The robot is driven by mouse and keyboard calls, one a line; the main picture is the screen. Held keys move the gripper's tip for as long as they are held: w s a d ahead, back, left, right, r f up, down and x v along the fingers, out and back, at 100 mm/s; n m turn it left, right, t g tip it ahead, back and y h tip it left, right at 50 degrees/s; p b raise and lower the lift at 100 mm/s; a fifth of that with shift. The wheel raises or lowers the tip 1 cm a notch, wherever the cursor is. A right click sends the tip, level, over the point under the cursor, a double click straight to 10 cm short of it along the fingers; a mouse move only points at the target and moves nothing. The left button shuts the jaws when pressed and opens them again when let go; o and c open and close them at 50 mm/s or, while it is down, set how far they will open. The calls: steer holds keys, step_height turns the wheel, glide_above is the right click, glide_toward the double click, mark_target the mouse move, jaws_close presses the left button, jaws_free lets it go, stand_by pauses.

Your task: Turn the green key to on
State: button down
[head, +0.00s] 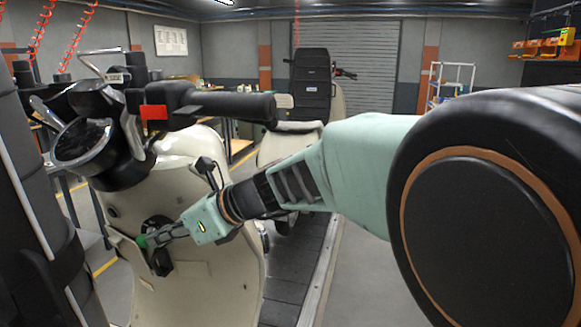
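The green key (142,241) sits at the dark lock area (160,262) on the cream front panel of a scooter (205,285), at the lower left of the head view. My gripper (150,240) reaches in from the right, with its fingertips at the key. The fingers cover part of the key and the lock. The picture is too small to tell whether the fingers are closed on the key or only beside it. The key's turn angle and any on mark cannot be read.
The scooter's handlebar (225,106) with a red switch (154,112) juts out above my arm. Another scooter with a black top box (312,85) stands behind on the dark slat conveyor (295,262). Free floor (355,270) lies to the right of the conveyor.

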steer(key=shift+a+f, duration=0.25)
steer(key=shift+f, duration=0.15)
stand_by(0.8)
steer(key=shift+d+r, duration=0.1)
steer(key=shift+r, duration=0.05)
steer(key=p+v, duration=0.4)
steer(key=v, duration=0.4)
steer(key=shift+d+r, duration=0.25)
steer(key=shift+r, duration=0.15)
stand_by(0.4)
